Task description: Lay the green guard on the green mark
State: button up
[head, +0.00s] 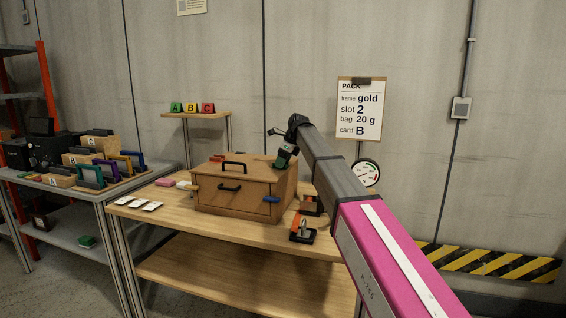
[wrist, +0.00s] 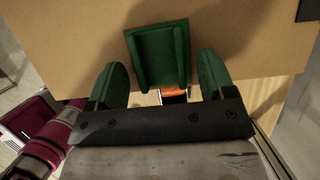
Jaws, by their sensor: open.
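The green guard (wrist: 158,42) is a shallow green piece with raised side rims. In the wrist view it sits between the two green fingers of my gripper (wrist: 161,62), with a gap on each side. The gripper is open and holds nothing. In the head view my gripper (head: 285,157) is over the right part of the brown box (head: 232,190). There the guard cannot be told apart from the green fingers. I cannot make out the green mark in either view.
The box stands on a wooden table (head: 170,220) and has black handles. White cards (head: 152,206) lie at the table's left, and an orange-and-black device (head: 302,232) sits near its front right. A gauge (head: 367,172) stands behind my arm. A crowded bench (head: 60,180) is at left.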

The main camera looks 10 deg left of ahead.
jog(key=v, duration=1.2)
